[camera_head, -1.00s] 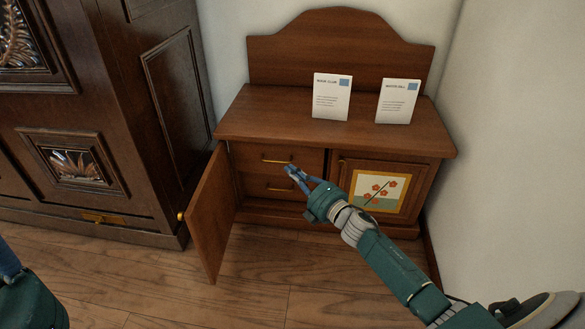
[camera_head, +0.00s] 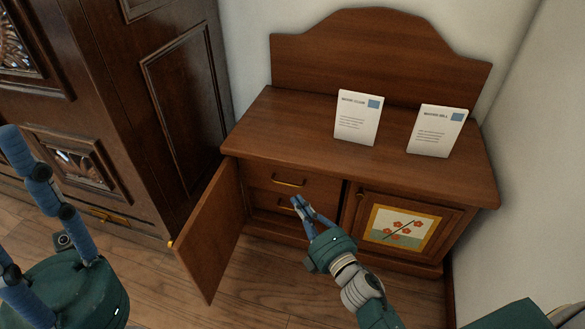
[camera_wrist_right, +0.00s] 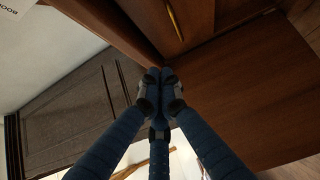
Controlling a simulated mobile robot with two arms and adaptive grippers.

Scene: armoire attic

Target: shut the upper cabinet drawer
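The wooden cabinet (camera_head: 262,128) stands against the wall. Its upper drawer (camera_head: 318,187) has a brass handle (camera_head: 288,182) and seems to stick out slightly over the shaded lower drawer. In the right wrist view a brass handle (camera_wrist_right: 175,20) shows at the top, on a wooden front. My right gripper (camera_head: 299,204) is in front of the drawers, its tips over the lower drawer in the head view. Its fingers are together in the right wrist view (camera_wrist_right: 160,78), with nothing visible between them. My left gripper (camera_head: 10,195) is at the left edge, fingers spread and empty.
The cabinet's left door (camera_head: 208,235) stands open beside the drawers. The right door (camera_head: 448,222), with a flower picture, is shut. Two cards (camera_head: 357,118) (camera_head: 437,131) stand on top. A dark armoire (camera_head: 180,95) is at left, a wall (camera_head: 535,150) at right.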

